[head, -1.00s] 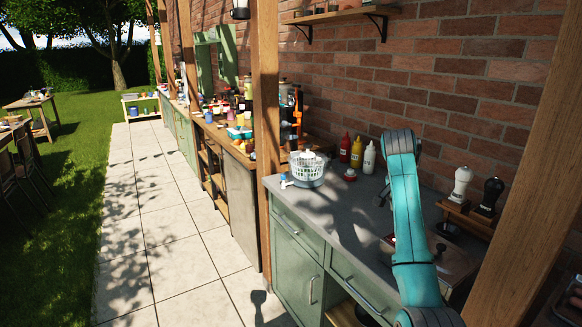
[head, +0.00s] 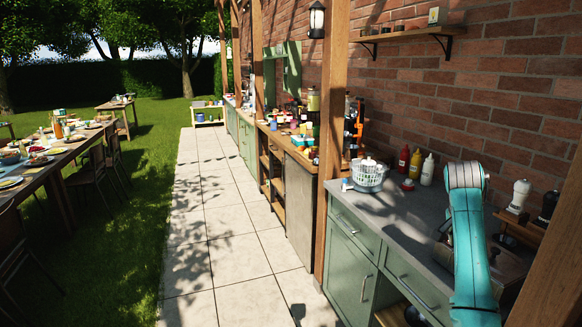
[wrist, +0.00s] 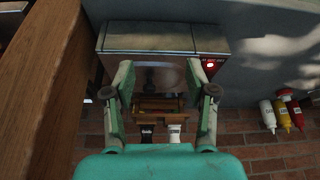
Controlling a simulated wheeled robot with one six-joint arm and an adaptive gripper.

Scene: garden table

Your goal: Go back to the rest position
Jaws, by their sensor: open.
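My arm (head: 468,250) stands at the right of the head view, in front of the grey counter. My gripper is not visible in the head view. In the wrist view my gripper (wrist: 160,75) has its two fingers spread wide with nothing between them. Beyond the fingers are a metal-topped box (wrist: 150,38), a wooden shelf (wrist: 158,105), and a black mill (wrist: 146,132) and a white mill (wrist: 175,132).
The paved path (head: 225,235) is clear. A laid table (head: 50,172) stands on the grass.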

